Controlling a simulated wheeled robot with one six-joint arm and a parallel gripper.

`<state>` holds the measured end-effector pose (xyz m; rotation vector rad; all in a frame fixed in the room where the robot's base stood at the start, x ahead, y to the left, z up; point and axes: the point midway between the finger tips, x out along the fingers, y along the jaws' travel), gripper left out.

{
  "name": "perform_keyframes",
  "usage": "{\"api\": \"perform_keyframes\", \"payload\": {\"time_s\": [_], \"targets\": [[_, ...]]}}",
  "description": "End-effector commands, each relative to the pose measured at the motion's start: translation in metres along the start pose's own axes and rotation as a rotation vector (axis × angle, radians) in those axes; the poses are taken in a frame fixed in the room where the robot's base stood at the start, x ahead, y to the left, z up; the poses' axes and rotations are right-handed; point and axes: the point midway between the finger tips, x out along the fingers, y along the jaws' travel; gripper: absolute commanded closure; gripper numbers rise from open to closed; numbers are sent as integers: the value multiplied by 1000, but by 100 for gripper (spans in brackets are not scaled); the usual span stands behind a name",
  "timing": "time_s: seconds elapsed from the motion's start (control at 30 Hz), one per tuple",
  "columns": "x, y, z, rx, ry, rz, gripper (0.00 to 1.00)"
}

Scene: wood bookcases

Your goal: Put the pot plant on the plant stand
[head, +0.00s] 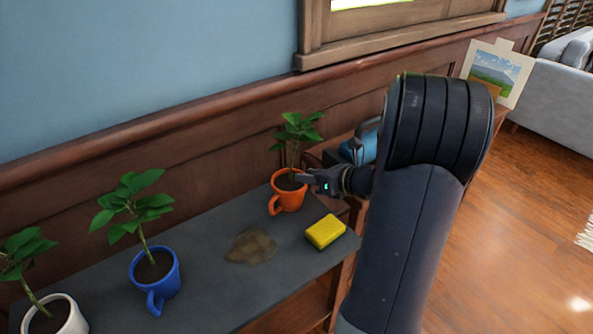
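A pot plant in an orange mug-like pot (288,197) stands upright at the far right end of a long grey-topped stand (205,233), close to the wall. My gripper (306,181) is at the right side of its rim, with a finger reaching to the pot's edge. The gap between the fingers is too small to make out, and I cannot tell whether they touch or hold the pot. Two more pot plants, one in a blue pot (155,277) and one in a white pot (62,318), stand farther left on the same top.
A yellow sponge (325,231) and a brown stain or spill (251,246) lie on the grey top. Behind my arm are a blue object (360,146) and a landscape picture (497,72) on a wooden surface. A grey sofa (550,100) stands at the right. Wood floor there is open.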

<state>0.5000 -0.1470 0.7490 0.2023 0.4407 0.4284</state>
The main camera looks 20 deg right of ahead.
Motion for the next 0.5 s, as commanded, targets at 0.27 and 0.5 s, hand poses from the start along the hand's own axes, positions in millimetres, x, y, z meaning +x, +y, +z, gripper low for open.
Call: {"api": "perform_keyframes", "payload": {"time_s": [0.27, 0.5], "targets": [[-48, 0, 2, 0, -1, -3, 68], [-60, 0, 0, -1, 0, 0, 68]]}}
